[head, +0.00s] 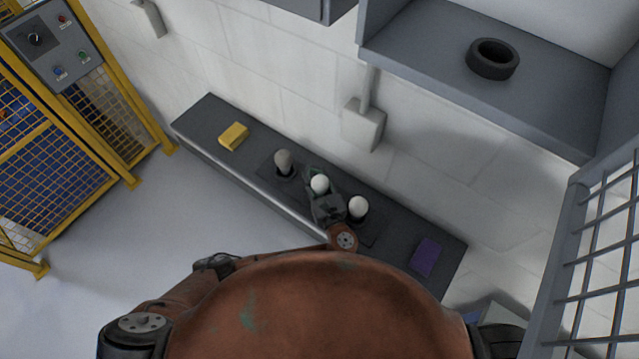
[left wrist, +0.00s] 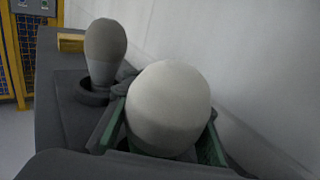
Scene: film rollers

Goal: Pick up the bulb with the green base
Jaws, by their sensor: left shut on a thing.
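Three bulbs are in a row on a dark bench. My left gripper (head: 322,194) is shut on the middle bulb (head: 319,183), which has a white globe. In the left wrist view this white bulb (left wrist: 168,108) fills the space between the two green-sided fingers. Its base is hidden, so I cannot tell its colour or whether it is clear of its holder. A greyer bulb (head: 283,160) stands to the left; in the left wrist view this grey bulb (left wrist: 105,52) is upright in a dark ring. Another white bulb (head: 358,207) is to the right. My right gripper is not in view.
The bench (head: 208,118) runs along a pale wall. A yellow block (head: 234,136) lies near its left end and a purple item (head: 426,257) near its right. A grey wall box (head: 363,125) is behind. A shelf with a black ring (head: 493,59) is at upper right.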

